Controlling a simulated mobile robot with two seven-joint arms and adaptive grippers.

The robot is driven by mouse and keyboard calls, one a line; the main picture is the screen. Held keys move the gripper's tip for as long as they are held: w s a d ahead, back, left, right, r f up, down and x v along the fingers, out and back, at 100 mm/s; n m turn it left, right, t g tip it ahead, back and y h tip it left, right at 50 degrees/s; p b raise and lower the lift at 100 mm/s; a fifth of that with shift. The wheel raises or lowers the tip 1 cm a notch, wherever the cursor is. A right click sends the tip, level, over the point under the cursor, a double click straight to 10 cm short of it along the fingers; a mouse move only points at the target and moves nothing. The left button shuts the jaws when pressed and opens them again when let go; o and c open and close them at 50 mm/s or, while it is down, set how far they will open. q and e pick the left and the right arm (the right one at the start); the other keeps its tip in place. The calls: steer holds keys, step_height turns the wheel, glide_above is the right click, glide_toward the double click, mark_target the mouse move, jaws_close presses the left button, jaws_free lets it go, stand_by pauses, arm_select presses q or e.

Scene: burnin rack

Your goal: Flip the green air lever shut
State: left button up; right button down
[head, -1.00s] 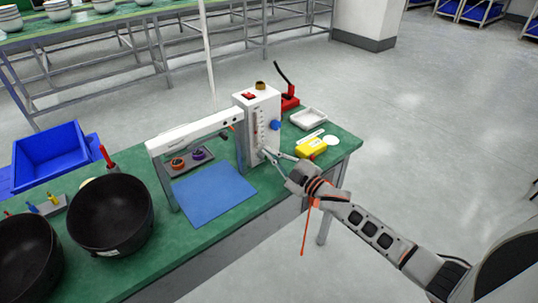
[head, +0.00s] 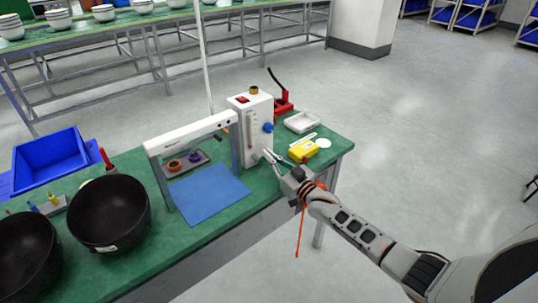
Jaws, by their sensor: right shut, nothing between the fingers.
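A white upright unit (head: 250,127) with a vertical gauge tube, a blue knob (head: 268,128), a red switch and a brass cap stands on the green bench. I cannot make out a green lever for certain; it may be hidden by my gripper or too small to tell. My right gripper (head: 270,158) is shut and empty, just right of the unit's lower front edge and low over the bench. I cannot tell if it touches anything. My left gripper is not in view.
A yellow device (head: 303,150) and a white tray (head: 302,122) lie right of the unit, with a red stand (head: 284,107) behind. A white frame (head: 186,135) spans a blue mat (head: 209,195) to the left. Black bowls (head: 108,214) stand further left.

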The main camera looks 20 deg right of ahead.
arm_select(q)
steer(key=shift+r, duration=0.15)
arm_select(e)
steer(key=shift+f+m, duration=0.2)
steer(key=shift+m, duration=0.3)
steer(key=r+p, duration=0.2)
steer(key=r, duration=0.1)
steer(key=r+p, duration=0.1)
steer(key=p, duration=0.1)
steer(key=shift+w+r, duration=0.25)
steer(key=v, duration=0.3)
steer(key=shift+s+d+f, duration=0.1)
steer(key=shift+s+f, duration=0.25)
steer(key=shift+f, duration=0.05)
steer(key=v, duration=0.5)
steer(key=shift+s+b, duration=0.1)
steer(key=shift+b, duration=0.2)
steer(key=shift+s+d, duration=0.2)
steer(key=shift+s, duration=0.2)
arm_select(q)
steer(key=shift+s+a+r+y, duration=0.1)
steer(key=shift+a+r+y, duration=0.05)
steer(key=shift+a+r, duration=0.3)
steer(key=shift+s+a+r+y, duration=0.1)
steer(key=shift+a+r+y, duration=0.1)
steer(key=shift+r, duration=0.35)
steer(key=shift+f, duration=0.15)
